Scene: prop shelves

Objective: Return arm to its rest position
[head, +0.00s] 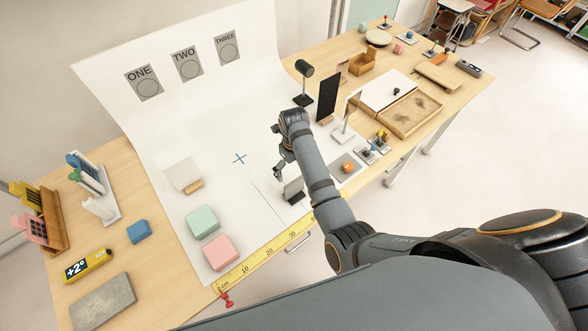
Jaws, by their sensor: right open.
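My right arm reaches in from the lower right over the table's front edge. Its gripper (281,172) hangs above the white sheet (255,215), near the middle of the table. Its jaws are open and I see nothing between them. A small grey card on a dark base (294,190) stands just below the gripper in the picture, beside my forearm. I cannot tell the gripper's exact height above the sheet. My left gripper is not in view.
Green (202,221) and pink (221,252) blocks stand at the sheet's front left. A yellow ruler (262,258) runs along the front edge. A black panel (327,97), a lamp (304,80) and a wooden tray (411,112) stand right. The sheet around the blue cross (239,158) is clear.

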